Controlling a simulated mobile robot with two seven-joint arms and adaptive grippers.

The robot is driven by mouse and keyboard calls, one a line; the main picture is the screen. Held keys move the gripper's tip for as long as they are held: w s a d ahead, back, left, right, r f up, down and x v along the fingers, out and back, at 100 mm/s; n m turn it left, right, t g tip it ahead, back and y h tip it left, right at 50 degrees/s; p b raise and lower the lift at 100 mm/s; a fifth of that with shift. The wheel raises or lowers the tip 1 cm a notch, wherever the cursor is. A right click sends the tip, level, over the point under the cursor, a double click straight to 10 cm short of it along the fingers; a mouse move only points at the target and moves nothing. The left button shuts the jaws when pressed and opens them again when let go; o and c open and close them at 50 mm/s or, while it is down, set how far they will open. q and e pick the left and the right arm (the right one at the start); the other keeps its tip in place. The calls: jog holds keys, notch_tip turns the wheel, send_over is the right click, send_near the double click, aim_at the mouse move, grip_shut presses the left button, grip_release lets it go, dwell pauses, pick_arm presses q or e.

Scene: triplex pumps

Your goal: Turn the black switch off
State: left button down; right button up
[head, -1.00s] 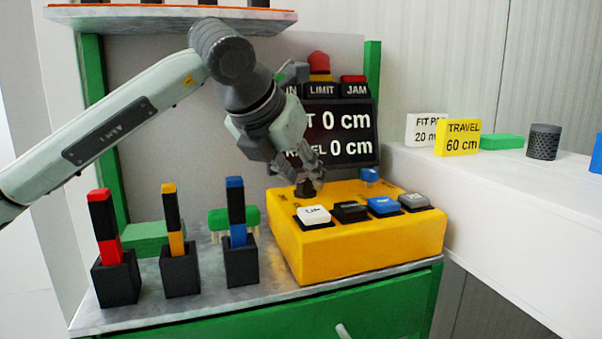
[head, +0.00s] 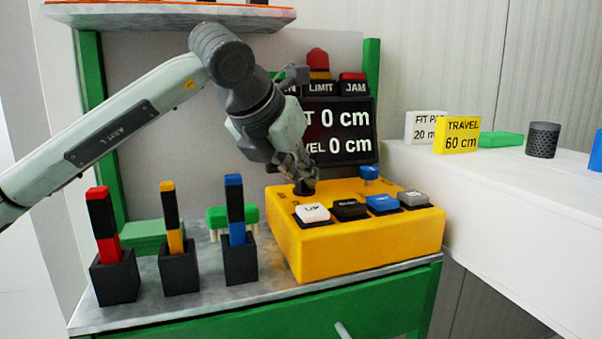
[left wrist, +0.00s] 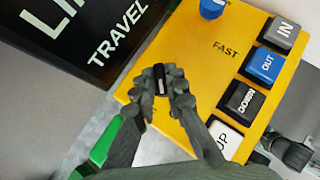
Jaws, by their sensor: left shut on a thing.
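The black switch (head: 304,190) stands at the back left of the yellow control box (head: 350,255). My left gripper (head: 306,181) comes down over it from above. In the left wrist view the dark top of the switch (left wrist: 161,80), with a pale line on it, shows between the fingertips of my left gripper (left wrist: 163,82). The fingers are shut on it from both sides. Its lower part is hidden by the fingers, and its exact setting is hard to read.
A blue knob (head: 369,173) stands right of the switch. White (head: 312,212), black (head: 349,208), blue (head: 382,203) and grey (head: 414,198) buttons line the box's front. The display panel (head: 340,130) rises close behind. Peg holders (head: 241,258) stand left.

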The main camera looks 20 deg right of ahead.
pick_arm(q)
jog(key=m+g, duration=0.1)
jog(key=m+h, duration=0.1)
jog(key=shift+w+a+m+g+h, duration=0.1)
jog(key=shift+w+m+g+h, duration=0.1)
jog(key=shift+m+g+h, duration=0.15)
jog(key=m+g+p, duration=0.2)
jog(key=m+g+h+p, duration=0.1)
jog(key=m+g, duration=0.1)
jog(key=m, duration=0.1)
jog(key=shift+w+r+m+p, duration=0.1)
jog(key=shift+w+m+p, duration=0.15)
jog(key=shift+p, duration=0.15)
jog(key=shift+m+g, duration=0.25)
jog(key=shift+m, duration=0.15)
pick_arm(e)
jog(key=s+a+x, duration=0.1)
jog(key=x, duration=0.8)
jog(key=shift+s+a+f+y, duration=0.15)
jog(key=shift+a+f+y, duration=0.15)
jog(key=shift+a+f, duration=0.15)
pick_arm(q)
jog(key=c, duration=1.6)
grip_release()
jog(key=shift+o, duration=0.2)
jog(key=shift+a, duration=0.15)
